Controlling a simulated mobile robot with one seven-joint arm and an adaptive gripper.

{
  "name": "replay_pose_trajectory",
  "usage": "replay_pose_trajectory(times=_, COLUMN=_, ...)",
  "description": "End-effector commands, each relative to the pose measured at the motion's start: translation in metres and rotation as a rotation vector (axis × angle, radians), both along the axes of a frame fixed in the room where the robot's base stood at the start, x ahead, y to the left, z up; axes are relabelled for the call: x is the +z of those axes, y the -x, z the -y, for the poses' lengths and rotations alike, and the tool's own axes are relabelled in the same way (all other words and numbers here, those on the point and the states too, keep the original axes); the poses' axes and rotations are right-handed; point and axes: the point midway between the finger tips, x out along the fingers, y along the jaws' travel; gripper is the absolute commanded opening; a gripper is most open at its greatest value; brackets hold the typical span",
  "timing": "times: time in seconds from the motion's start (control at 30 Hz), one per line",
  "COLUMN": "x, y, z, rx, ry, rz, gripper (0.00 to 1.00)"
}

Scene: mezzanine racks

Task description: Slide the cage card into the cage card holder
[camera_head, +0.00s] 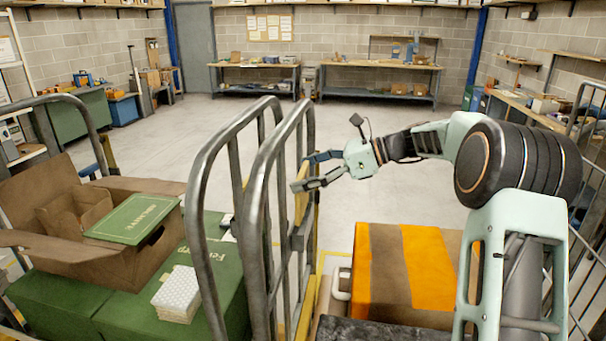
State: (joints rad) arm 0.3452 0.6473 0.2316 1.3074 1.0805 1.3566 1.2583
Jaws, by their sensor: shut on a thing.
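My gripper (301,173) reaches from the right to the upright bars of a grey roll cage (262,190) in the middle. Its two fingers are shut on a narrow yellow piece, which I take to be the cage card (301,204). The card shows almost edge-on, upright beside the cage's right-hand bars, and the fingers and bars hide part of it. A small grey plate (297,241) on the bars just below may be the cage card holder. I cannot tell whether the card touches it.
Left of the bars, an open brown carton (75,255) and a white pack (177,292) rest on green boxes (130,316). An orange-and-brown box (430,270) stands below my arm. Workbenches (380,69) line the far wall. The floor between is clear.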

Motion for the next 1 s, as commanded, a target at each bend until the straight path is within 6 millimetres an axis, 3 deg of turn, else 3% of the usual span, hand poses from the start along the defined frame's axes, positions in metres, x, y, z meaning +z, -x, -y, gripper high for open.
replay_pose_trajectory(times=0.6, x=-0.044, y=0.0, z=0.0, rx=0.0, ry=-0.001, rz=-0.001, gripper=0.57)
replay_pose_trajectory(times=1.0, x=-0.053, y=0.0, z=0.0, rx=0.0, ry=-0.001, rz=0.001, gripper=0.57)
